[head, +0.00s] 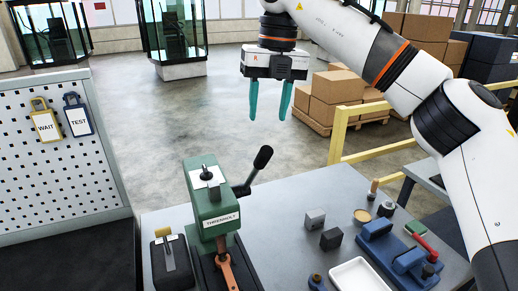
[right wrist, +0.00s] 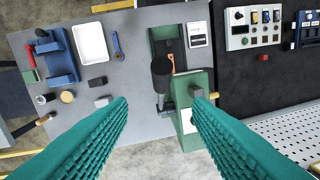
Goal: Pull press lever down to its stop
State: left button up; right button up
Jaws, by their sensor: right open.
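The press lever (head: 252,171) is a dark rod with a black knob. It slants up and to the right from the side of the green press (head: 212,188), which stands on the grey table. In the right wrist view the lever's knob (right wrist: 160,67) shows ahead, between the fingers and beyond their tips. My right gripper (head: 268,114) has teal fingers. It is open and empty, hanging fingers down above and apart from the lever. It also shows in the right wrist view (right wrist: 160,102). My left gripper is not in view.
Small grey blocks (head: 331,239), a white tray (head: 357,275) and a blue fixture (head: 388,247) stand on the right of the table. A pegboard (head: 55,175) with WAIT and TEST tags stands left. A yellow rail (head: 340,135) runs behind.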

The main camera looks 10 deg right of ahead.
jog(key=p, duration=0.1)
send_near(263, 168)
jog(key=shift+s+a+f, duration=0.2)
jog(key=shift+s+f, duration=0.3)
jog(key=shift+s, duration=0.05)
jog(key=f, duration=0.1)
jog(key=w+f, duration=0.1)
jog(key=f, duration=0.1)
jog(key=shift+w+a+f+p, duration=0.1)
jog(key=shift+f+p, duration=0.15)
jog(key=shift+p, duration=0.15)
notch_tip(263, 168, down, 2)
jog(key=shift+w+a+f+p, duration=0.1)
jog(key=shift+w+a+p, duration=0.05)
jog(key=shift+p, duration=0.15)
jog(key=shift+f, duration=0.15)
jog(key=shift+s+a+f, duration=0.1)
jog(key=shift+s, duration=0.2)
jog(key=shift+w, duration=0.1)
jog(key=shift+c, duration=0.3)
jog(key=c, duration=0.9)
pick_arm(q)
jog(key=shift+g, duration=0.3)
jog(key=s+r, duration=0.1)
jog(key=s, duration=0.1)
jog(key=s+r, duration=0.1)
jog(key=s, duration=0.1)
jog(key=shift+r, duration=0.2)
pick_arm(e)
grip_shut()
